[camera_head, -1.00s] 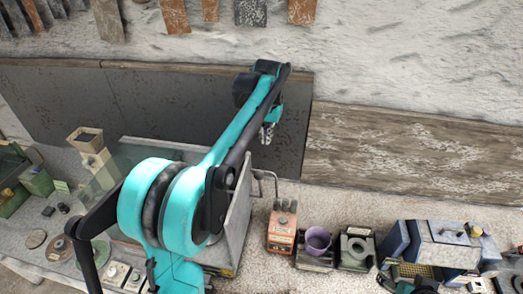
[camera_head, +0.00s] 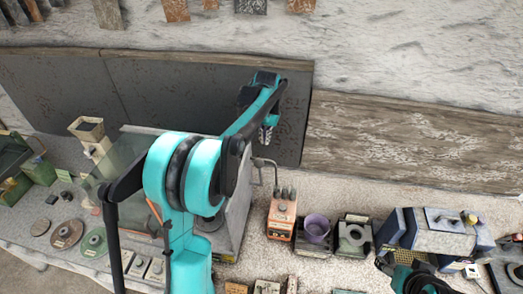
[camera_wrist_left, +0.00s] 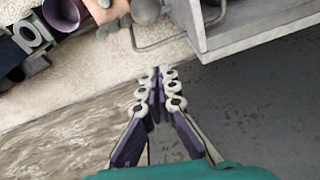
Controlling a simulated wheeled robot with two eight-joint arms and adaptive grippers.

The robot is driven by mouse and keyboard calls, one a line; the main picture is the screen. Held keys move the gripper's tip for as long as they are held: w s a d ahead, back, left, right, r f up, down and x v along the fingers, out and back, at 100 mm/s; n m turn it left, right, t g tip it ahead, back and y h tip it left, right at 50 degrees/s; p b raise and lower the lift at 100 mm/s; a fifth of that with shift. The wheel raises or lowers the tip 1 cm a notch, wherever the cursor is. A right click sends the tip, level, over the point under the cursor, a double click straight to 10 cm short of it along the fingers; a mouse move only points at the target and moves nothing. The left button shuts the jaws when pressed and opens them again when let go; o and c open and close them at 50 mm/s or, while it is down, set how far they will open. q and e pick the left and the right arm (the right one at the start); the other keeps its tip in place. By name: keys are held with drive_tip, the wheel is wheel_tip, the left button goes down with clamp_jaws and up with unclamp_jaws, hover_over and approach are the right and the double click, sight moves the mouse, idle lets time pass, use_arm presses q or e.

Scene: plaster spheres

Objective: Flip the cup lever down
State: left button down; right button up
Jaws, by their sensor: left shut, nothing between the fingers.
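A purple cup (camera_head: 317,228) stands in a dark grey holder at the right of the middle in the head view. It also shows, cut off, at the top left of the left wrist view (camera_wrist_left: 65,12). I cannot clearly make out a lever on it. My left gripper (camera_head: 266,136) is up and left of the cup, in front of the dark wall panel. In the left wrist view its fingertips (camera_wrist_left: 158,76) are together with nothing between them. They are apart from the cup. My right gripper's fingers do not show.
A bent metal bar (camera_head: 265,163) sticks out from a large grey box (camera_head: 236,215) near my left gripper. An orange box (camera_head: 281,217) with rounded knobs stands left of the cup. A grey ring-shaped block (camera_head: 354,236) and a blue-grey machine (camera_head: 440,235) stand right of it.

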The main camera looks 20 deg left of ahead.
use_arm(q)
drive_tip(key=s+f, duration=0.1)
drive_tip(key=f, duration=0.1)
drive_tip(key=s+f+p, duration=0.1)
drive_tip(key=s, duration=0.1)
drive_tip(key=shift+s+f, duration=0.15)
drive_tip(key=shift+f, duration=0.2)
drive_tip(key=shift+s, duration=0.1)
drive_tip(key=shift+s+d+f+t+b, duration=0.1)
drive_tip(key=shift+s+d+t+b, duration=0.1)
drive_tip(key=shift+s+b, duration=0.15)
drive_tip(key=shift+s+d+f+t+b, duration=0.1)
drive_tip(key=shift+s+t+b, duration=0.15)
drive_tip(key=shift+s, duration=0.1)
drive_tip(key=s+d+f+t+y+b, duration=0.1)
drive_tip(key=s+f+t+b, duration=0.3)
drive_tip(key=s+f+b, duration=0.5)
drive_tip(key=s+d+f+t+y+b, duration=0.1)
drive_tip(key=s+d+f+t+b, duration=0.2)
drive_tip(key=s+f+b, duration=0.6)
drive_tip(key=shift+s+d+t+y+b, duration=0.2)
drive_tip(key=shift+d+t+y+b, duration=0.1)
drive_tip(key=shift+t+b, duration=0.85)
